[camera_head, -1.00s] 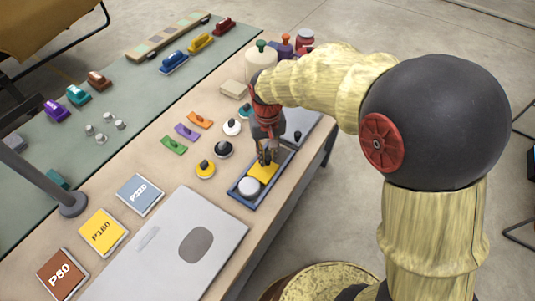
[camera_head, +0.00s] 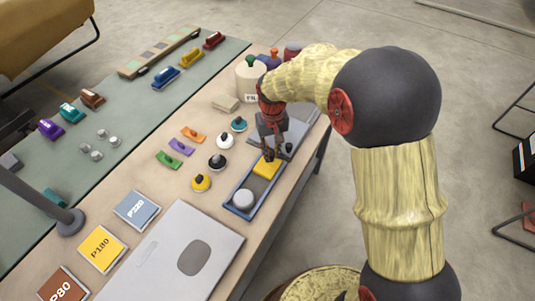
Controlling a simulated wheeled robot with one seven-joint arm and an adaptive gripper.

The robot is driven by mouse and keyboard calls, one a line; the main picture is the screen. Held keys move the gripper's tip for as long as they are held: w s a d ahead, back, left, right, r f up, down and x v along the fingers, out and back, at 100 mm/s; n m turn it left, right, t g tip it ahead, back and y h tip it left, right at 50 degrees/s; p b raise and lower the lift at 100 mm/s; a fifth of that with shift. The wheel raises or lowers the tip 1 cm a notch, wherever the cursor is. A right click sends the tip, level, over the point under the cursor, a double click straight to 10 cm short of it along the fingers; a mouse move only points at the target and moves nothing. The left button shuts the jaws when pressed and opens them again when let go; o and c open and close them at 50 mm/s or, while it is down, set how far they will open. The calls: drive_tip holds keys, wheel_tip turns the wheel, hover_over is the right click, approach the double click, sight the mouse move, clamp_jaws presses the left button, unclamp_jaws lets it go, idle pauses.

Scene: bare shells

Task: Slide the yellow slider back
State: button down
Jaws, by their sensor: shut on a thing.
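The yellow slider (camera_head: 266,168) is a small yellow block in a blue-edged tray (camera_head: 233,209) with a grey floor.
Round knobs in yellow (camera_head: 201,182), black (camera_head: 217,162) and white (camera_head: 225,140) stand left of the tray. A flat grey case (camera_head: 180,255) lies in front. A cream canister (camera_head: 248,75) stands behind my gripper.

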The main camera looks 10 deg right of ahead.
sight(272, 153)
drive_tip(key=shift+w+r, duration=0.1)
drive_tip(key=shift+w, duration=0.15)
drive_tip(key=c, duration=1.8)
unclamp_jaws()
drive_tip(key=shift+d, duration=0.15)
drive_tip(key=shift+o, duration=0.8)
wheel_tip(272, 153, up, 12)
